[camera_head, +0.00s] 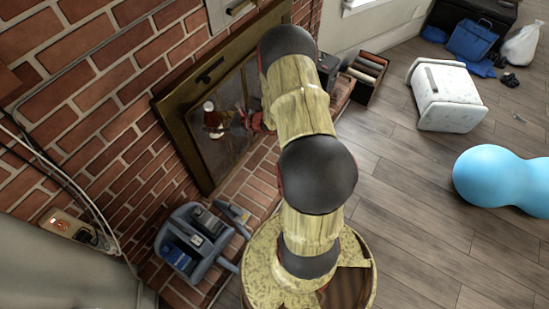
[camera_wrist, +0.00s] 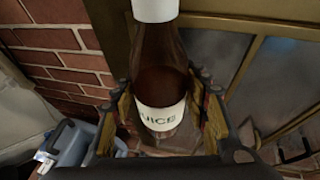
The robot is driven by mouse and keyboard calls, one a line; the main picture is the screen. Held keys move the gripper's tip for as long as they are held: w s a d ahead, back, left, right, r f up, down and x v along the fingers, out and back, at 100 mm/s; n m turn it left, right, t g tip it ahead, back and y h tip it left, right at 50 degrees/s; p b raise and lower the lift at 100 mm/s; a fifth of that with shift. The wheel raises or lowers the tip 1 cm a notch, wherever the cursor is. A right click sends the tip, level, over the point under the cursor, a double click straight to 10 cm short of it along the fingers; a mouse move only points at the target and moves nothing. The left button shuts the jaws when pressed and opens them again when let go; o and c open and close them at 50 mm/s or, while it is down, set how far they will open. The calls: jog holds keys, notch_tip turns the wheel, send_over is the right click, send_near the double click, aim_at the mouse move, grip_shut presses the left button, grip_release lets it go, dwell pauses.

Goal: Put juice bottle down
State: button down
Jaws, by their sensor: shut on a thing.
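The juice bottle (camera_wrist: 163,80) stands out in the wrist view, with a white cap, dark brown contents and a white label reading part of "JUICE". My gripper (camera_wrist: 165,95) has a finger on each side of the bottle and is shut around its lower body. In the head view the bottle (camera_head: 211,118) is small, roughly upright, in front of the fireplace glass. My arm hides part of the gripper there. Whether the bottle touches any surface cannot be told.
A brass-framed fireplace (camera_head: 188,134) in a brick wall (camera_head: 95,75) is close behind the bottle. A brick hearth (camera_head: 255,180) lies below. A grey-blue caddy (camera_head: 195,243) stands at lower left.

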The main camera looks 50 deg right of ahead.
jog(key=s+d+f+b, duration=0.1)
jog(key=s+d+f, duration=0.15)
jog(key=f, duration=0.45)
jog(key=s+d+f+b, duration=0.1)
jog(key=s+d+f, duration=0.1)
jog(key=s+f, duration=0.35)
jog(key=s+d+f+b, duration=0.1)
jog(key=s+d+f, duration=0.1)
jog(key=f, duration=0.6)
jog(key=s+a+f+n+y+b, duration=0.1)
jog(key=s+a+f+b, duration=0.1)
jog(key=s+f, duration=0.55)
jog(key=s+a+f+b, duration=0.2)
jog(key=s+f, duration=0.2)
jog(key=f, duration=0.6)
jog(key=shift+w+d+f+b, duration=0.85)
jog(key=shift+w+f+b, duration=0.4)
jog(key=shift+w+f, duration=0.9)
jog(key=shift+w+d+f+b, duration=0.85)
jog(key=shift+w+f+b, duration=0.45)
jog(key=shift+w+f, duration=0.85)
jog(key=shift+w+d+f+b, duration=0.85)
jog(key=shift+w+f+b, duration=0.4)
jog(key=shift+w+f, duration=0.85)
jog(key=shift+f, duration=0.15)
jog(key=c, duration=1)
grip_release()
jog(key=shift+s, duration=0.1)
